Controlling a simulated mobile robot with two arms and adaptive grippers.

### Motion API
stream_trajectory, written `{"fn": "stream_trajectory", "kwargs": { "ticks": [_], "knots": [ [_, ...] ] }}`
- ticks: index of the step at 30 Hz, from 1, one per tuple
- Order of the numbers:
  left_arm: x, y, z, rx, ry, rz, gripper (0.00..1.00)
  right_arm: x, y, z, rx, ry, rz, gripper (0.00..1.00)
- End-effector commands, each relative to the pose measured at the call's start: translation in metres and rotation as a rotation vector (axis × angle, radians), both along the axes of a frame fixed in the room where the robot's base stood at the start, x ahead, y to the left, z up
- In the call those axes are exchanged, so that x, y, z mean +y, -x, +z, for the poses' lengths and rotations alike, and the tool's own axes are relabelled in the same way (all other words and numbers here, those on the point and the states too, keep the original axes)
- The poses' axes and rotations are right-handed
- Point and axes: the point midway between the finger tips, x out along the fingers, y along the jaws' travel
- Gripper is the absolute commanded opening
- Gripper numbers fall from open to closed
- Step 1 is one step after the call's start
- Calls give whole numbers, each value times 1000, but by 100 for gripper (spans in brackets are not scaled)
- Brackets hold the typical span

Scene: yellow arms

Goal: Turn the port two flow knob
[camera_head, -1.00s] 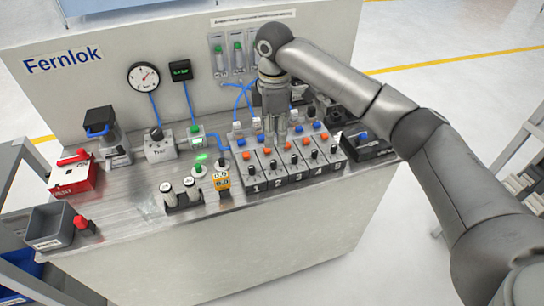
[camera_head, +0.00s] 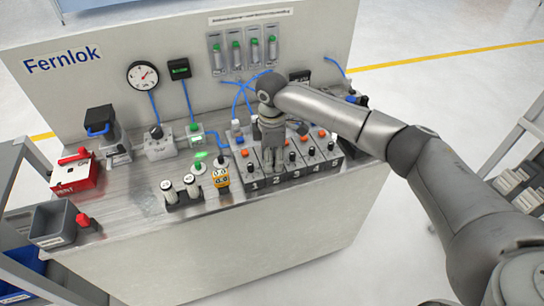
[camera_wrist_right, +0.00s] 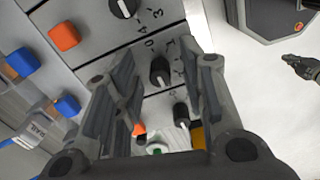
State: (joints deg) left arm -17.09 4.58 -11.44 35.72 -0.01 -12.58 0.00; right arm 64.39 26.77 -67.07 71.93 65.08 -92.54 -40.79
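The numbered port block (camera_head: 284,179) stands on the bench, with a row of black flow knobs. My right gripper (camera_head: 275,168) points down over port two and hides its knob in the head view. In the right wrist view, the port two flow knob (camera_wrist_right: 160,70) is black with a white pointer line. It lies between the parted fingers of the right gripper (camera_wrist_right: 162,80), with a gap on each side. I cannot tell how far the fingertips are above the panel. The port one knob (camera_wrist_right: 182,115) and port three knob (camera_wrist_right: 122,8) are on either side.
Orange buttons (camera_wrist_right: 65,35) and blue buttons (camera_wrist_right: 20,62) line the block close to the fingers. A yellow block (camera_head: 221,178) stands left of port one. The back panel carries a gauge (camera_head: 143,75) and green-topped tubes (camera_head: 254,50).

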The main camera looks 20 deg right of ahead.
Motion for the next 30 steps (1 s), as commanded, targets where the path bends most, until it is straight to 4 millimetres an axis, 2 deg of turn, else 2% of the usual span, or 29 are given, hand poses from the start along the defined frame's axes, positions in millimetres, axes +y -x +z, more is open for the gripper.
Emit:
{"fn": "stream_trajectory", "kwargs": {
  "ticks": [1,9,20,30],
  "knots": [
    [0,0,0,1,0,0,0,0,0,0,0,0,0,33],
    [0,2,0,4,0,0,0,0,0,0,0,0,0,0],
    [0,3,5,6,0,0,0,0,0,2,1,0,39,0],
    [0,4,25,7,-1,0,0,1,0,4,2,-2,261,0]
  ]
}}
